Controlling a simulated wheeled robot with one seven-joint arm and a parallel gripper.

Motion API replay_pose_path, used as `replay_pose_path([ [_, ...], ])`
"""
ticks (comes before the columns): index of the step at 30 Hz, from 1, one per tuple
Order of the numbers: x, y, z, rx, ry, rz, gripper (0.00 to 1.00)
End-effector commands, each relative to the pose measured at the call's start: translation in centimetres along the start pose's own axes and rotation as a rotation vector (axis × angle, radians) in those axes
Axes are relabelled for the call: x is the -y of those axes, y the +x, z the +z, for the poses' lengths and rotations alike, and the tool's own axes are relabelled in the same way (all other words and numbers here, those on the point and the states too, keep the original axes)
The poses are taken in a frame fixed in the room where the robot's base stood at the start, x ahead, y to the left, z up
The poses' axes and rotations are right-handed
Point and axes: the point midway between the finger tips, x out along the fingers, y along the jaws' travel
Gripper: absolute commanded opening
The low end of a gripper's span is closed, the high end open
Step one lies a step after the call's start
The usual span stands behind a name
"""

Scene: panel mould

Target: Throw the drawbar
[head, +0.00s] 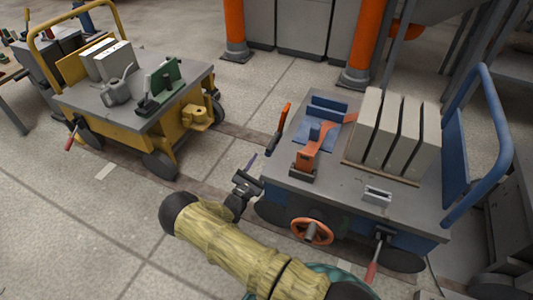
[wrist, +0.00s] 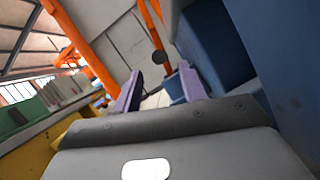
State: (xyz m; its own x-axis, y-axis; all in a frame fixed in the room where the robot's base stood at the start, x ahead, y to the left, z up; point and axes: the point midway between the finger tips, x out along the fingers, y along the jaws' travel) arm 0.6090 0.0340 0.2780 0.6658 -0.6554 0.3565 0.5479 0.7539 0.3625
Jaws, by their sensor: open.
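The pictures do not mark which part is the drawbar. A bar with an orange grip and dark lower end (head: 284,116) stands tilted at the left end of the blue cart (head: 345,205). My gripper (head: 252,163) is low beside that end, just short of the bar and apart from it. In the wrist view my gripper (wrist: 160,88) has its two pale purple fingers spread, with nothing held. A dark round knob (wrist: 159,57) shows ahead between the fingertips; I cannot tell if it belongs to the bar. A blue part (wrist: 175,88) is behind the right finger.
The blue cart carries grey slabs (head: 372,130), an orange clamp-like piece (head: 305,158), an orange handwheel (head: 312,231) and a red-handled lever (head: 371,272). A yellow cart (head: 165,130) stands at left. Orange posts (head: 235,30) stand behind. The floor between the carts is clear.

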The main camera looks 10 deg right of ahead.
Motion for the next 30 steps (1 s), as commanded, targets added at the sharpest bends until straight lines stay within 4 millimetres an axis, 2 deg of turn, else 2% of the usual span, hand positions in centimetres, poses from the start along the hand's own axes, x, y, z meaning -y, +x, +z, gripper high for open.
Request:
replay_pose_path([
  [3, 0.1, 2.2, 0.0, 0.002, 0.001, -0.003, 0.41],
  [9, 0.0, 4.5, 0.0, 0.001, 0.001, -0.002, 0.41],
  [19, 0.0, 4.9, 0.0, 0.000, 0.000, 0.000, 0.41],
  [20, 0.0, 4.9, 0.0, 0.000, 0.000, 0.000, 0.38],
  [24, 0.0, 4.9, 0.0, 0.000, 0.000, 0.000, 0.10],
  [26, 0.0, 4.9, 0.0, 0.000, 0.000, 0.000, 0.00],
  [30, 0.0, 4.9, 0.0, 0.000, 0.000, 0.000, 0.00],
])
